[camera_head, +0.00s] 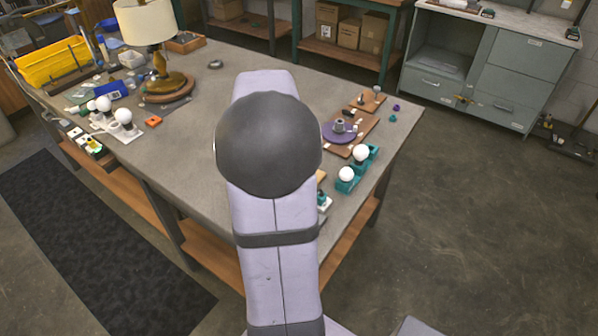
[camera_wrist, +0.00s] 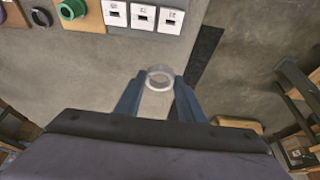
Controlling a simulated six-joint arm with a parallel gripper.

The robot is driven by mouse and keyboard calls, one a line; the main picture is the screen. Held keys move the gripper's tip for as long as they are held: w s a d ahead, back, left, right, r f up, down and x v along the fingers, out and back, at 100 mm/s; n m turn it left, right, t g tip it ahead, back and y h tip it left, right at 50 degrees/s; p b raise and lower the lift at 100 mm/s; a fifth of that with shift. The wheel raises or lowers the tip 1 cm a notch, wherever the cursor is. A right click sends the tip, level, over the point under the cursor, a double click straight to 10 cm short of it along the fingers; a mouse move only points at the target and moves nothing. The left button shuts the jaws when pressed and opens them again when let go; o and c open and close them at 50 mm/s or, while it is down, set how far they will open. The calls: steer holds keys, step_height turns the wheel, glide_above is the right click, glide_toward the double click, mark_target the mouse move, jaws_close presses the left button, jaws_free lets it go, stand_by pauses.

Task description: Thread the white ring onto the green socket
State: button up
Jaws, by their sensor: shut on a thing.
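In the wrist view the white ring (camera_wrist: 160,77) is between the two fingertips of my gripper (camera_wrist: 158,90). The gripper is shut on it, and the ring looks pale and partly see-through, with its opening showing. A round green part (camera_wrist: 71,9), which looks like the green socket, sits on a brown wooden block at the top left edge, partly cut off. The ring is apart from it, to its lower right in the picture. In the head view my own arm hides the gripper and the ring, and I cannot clearly pick out the green socket there.
Three white square plates (camera_wrist: 143,17) lie beside the green part, and a dark ring (camera_wrist: 41,17) is at its left. In the head view, bulbs in teal holders (camera_head: 347,180) and a purple disc (camera_head: 338,132) stand right of my arm. A lamp (camera_head: 147,25) stands at the back left.

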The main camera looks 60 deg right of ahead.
steer(key=s+d, duration=0.1)
steer(key=d, duration=0.6)
steer(key=shift+s+p, duration=0.3)
steer(key=shift+s, duration=0.05)
stand_by(3.1)
steer(key=s+d+p, duration=0.1)
steer(key=d, duration=0.6)
steer(key=shift+s+p, duration=0.35)
steer(key=shift+p, duration=0.05)
stand_by(2.8)
